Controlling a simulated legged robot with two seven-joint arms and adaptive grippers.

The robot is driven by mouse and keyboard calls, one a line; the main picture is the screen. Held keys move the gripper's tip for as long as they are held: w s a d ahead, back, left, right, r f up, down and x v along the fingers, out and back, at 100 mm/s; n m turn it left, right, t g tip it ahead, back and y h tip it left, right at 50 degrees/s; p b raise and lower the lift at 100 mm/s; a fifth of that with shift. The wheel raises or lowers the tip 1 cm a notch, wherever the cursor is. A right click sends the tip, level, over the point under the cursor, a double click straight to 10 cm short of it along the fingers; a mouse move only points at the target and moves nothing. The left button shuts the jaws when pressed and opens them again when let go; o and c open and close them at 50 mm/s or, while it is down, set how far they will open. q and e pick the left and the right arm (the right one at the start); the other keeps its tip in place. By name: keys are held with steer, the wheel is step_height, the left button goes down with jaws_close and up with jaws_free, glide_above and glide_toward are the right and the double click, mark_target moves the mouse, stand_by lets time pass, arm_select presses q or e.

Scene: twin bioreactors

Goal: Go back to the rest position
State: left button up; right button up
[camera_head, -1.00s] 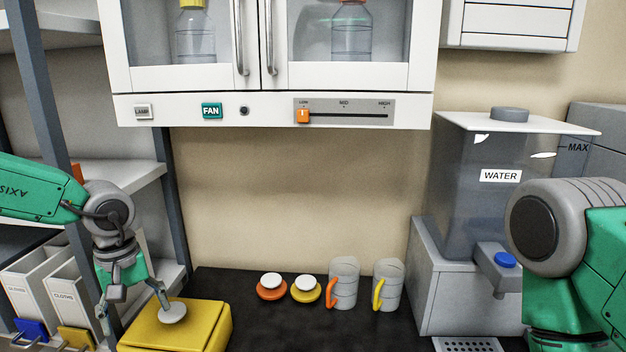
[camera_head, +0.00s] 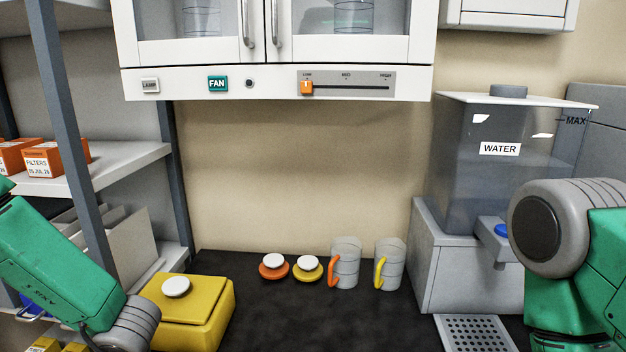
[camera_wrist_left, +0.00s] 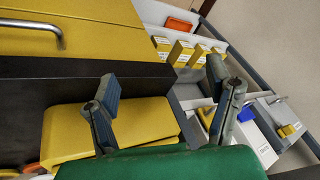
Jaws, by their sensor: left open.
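My left gripper (camera_wrist_left: 165,98) shows in the left wrist view with its two grey fingers spread wide and nothing between them. In the head view my left arm comes in at the lower left, and its gripper is out of the picture below the bottom edge. The yellow box (camera_head: 205,312) with a white round knob (camera_head: 176,287) on its lid stands at the left end of the black counter. My left arm's wrist end appears in front of its lower left side. My right arm shows at the right edge; its gripper is out of view.
Shelves (camera_head: 125,166) with orange filter boxes (camera_head: 42,158) stand at the left. Orange and yellow lidded pots (camera_head: 308,269) and two mugs (camera_head: 345,268) stand at the back of the counter (camera_head: 290,325). The water tank (camera_head: 500,170) is at the right. The counter's front middle is clear.

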arm_select(q)
steer(key=s+d+f+m+t+b, duration=0.1)
steer(key=s+f+m+b, duration=0.3)
steer(key=f, duration=0.6)
steer(key=s+d+f+g+h+b, duration=0.1)
steer(key=s+d+f, duration=0.1)
steer(key=s, duration=0.5)
steer(key=s+d+f+m+h+b, duration=0.1)
steer(key=s+f+h, duration=0.1)
steer(key=s+f, duration=0.3)
steer(key=s+d+f+m+g+h+b, duration=0.1)
steer(key=s+d+f+b, duration=0.1)
steer(key=s, duration=0.7)
steer(key=shift+d+f+g+h, duration=0.3)
steer(key=shift+d+f+h, duration=0.1)
steer(key=shift+f, duration=0.45)
